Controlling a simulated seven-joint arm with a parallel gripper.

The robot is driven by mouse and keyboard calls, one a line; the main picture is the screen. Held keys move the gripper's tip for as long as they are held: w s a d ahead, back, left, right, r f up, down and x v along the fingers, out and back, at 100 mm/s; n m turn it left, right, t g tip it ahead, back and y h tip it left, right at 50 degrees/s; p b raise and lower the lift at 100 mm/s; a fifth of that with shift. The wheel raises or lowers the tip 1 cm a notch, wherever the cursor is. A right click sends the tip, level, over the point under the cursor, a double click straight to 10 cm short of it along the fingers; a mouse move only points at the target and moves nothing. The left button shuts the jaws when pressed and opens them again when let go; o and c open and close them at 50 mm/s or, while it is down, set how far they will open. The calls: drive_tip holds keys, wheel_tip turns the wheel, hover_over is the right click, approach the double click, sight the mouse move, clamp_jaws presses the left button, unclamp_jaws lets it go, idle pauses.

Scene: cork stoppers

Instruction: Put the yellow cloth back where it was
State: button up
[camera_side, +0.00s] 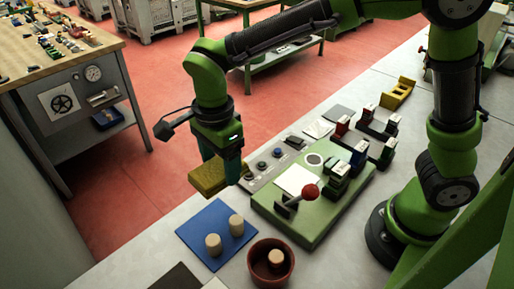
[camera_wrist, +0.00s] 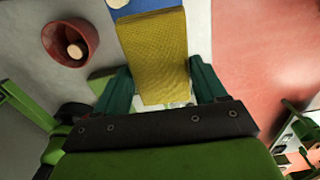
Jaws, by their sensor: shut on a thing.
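The yellow cloth (camera_side: 207,178) is a flat, folded-looking block held in the air near the left edge of the grey table. My gripper (camera_side: 231,175) is shut on it and points down. In the wrist view the yellow cloth (camera_wrist: 157,52) stretches away between the two dark green fingers of my gripper (camera_wrist: 165,92). It covers most of the blue mat there.
A blue mat (camera_side: 224,256) carries two cork stoppers (camera_side: 213,245). A red-brown pot (camera_side: 256,262) with a stopper inside stands beside it. A green panel (camera_side: 312,221) with a red-knobbed lever (camera_side: 309,192) lies right of my gripper. A yellow holder (camera_side: 398,93) stands farther back.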

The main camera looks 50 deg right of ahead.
sight(198, 175)
drive_tip(key=a+n, duration=0.1)
drive_tip(key=w+a+r+n, duration=0.1)
drive_tip(key=a+n, duration=0.1)
drive_tip(key=a+r+n, duration=0.1)
drive_tip(key=shift+w+a+r, duration=0.1)
drive_tip(key=shift+w+a, duration=0.1)
drive_tip(key=shift+a, duration=0.05)
drive_tip(key=shift+n, duration=0.4)
wheel_tip(198, 175, down, 10)
drive_tip(key=shift+d+f, duration=0.1)
drive_tip(key=shift+f, duration=0.5)
drive_tip(key=o, duration=1.3)
